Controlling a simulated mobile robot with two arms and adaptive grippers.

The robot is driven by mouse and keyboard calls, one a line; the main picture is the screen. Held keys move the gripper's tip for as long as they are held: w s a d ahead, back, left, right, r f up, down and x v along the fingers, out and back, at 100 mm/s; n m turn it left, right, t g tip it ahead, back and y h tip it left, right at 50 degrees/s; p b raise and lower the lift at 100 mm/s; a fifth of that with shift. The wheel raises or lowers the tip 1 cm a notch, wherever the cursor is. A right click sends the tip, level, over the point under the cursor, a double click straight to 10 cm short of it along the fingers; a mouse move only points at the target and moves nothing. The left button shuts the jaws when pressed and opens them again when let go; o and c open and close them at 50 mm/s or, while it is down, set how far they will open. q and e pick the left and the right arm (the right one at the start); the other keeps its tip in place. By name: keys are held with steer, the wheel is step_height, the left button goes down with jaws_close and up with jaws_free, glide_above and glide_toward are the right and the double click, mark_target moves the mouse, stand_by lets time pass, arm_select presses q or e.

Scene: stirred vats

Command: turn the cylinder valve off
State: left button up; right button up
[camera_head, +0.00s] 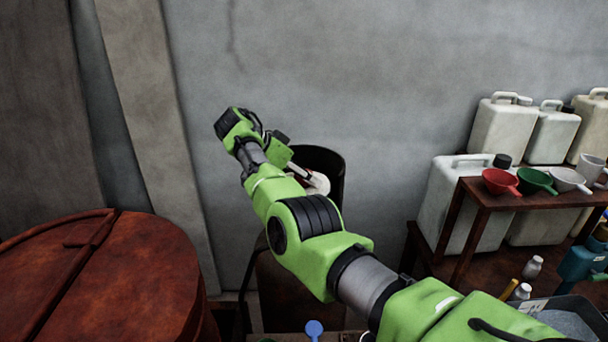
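A dark, curved upright piece (328,160), possibly a cylinder's guard or a container, stands against the back wall. A pale rounded part with a little red (318,183) shows in front of it; I cannot tell whether this is the valve. My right arm comes in from the lower right, and its wrist bends back toward these parts. My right gripper (300,172) is beside or on the pale part. Its fingers are small and partly hidden, so contact and opening are unclear. The arm hides much of what stands below. My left gripper is not in view.
A rusty red round vat lid (110,280) fills the lower left. Several white jerrycans (502,127) stand behind. A blue round-topped item (315,328) shows at bottom centre.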

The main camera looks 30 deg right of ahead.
steer(key=v, duration=1.2)
stand_by(0.4)
